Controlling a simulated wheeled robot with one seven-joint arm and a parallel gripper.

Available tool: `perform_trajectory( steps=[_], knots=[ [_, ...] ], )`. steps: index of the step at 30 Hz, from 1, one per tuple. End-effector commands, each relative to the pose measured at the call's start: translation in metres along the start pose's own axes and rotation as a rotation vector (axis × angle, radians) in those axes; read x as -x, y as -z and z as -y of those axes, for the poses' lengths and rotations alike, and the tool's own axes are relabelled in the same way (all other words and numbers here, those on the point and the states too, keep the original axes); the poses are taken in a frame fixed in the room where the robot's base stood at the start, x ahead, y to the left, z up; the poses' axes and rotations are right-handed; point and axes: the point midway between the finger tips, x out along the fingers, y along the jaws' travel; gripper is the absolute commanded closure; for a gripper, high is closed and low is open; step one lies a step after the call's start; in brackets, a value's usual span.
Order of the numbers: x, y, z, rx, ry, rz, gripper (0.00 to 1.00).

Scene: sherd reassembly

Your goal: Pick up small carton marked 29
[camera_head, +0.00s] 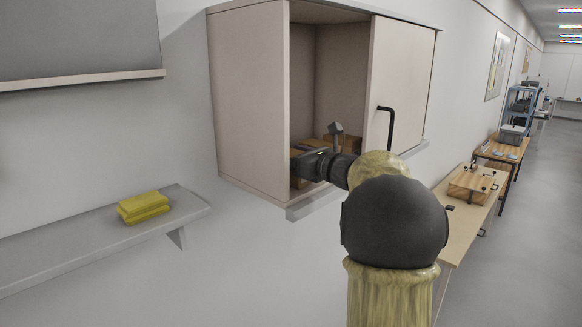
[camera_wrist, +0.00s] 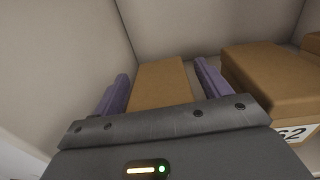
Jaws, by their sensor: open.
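My gripper (camera_wrist: 160,94) is open inside the wall cabinet, its two purple fingers on either side of a small brown carton (camera_wrist: 161,80). The near part of this carton is hidden behind the gripper body, and no number shows on it. I cannot tell whether the fingers touch it. In the head view my gripper (camera_head: 297,165) reaches through the cabinet's open front, and the wrist hides part of the cartons there.
A larger brown carton (camera_wrist: 268,78) with a label partly reading 62 stands close on the right. The cabinet (camera_head: 247,100) has its left wall near the gripper and a door (camera_head: 400,75) on the right.

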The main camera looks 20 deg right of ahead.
Motion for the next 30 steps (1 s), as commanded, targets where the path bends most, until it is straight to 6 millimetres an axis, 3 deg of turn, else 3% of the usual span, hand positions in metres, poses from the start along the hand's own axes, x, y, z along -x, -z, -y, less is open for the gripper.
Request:
perform_trajectory(
  steps=[5,13,23,30],
  knots=[
    [0.0,0.0,0.0,0.0,0.0,0.0,0.26],
    [0.0,0.0,0.0,0.0,0.0,0.0,0.79],
    [0.0,-0.005,0.0,0.003,-0.001,0.003,0.79],
    [-0.001,-0.034,-0.001,0.007,-0.003,0.004,0.79]
  ],
)
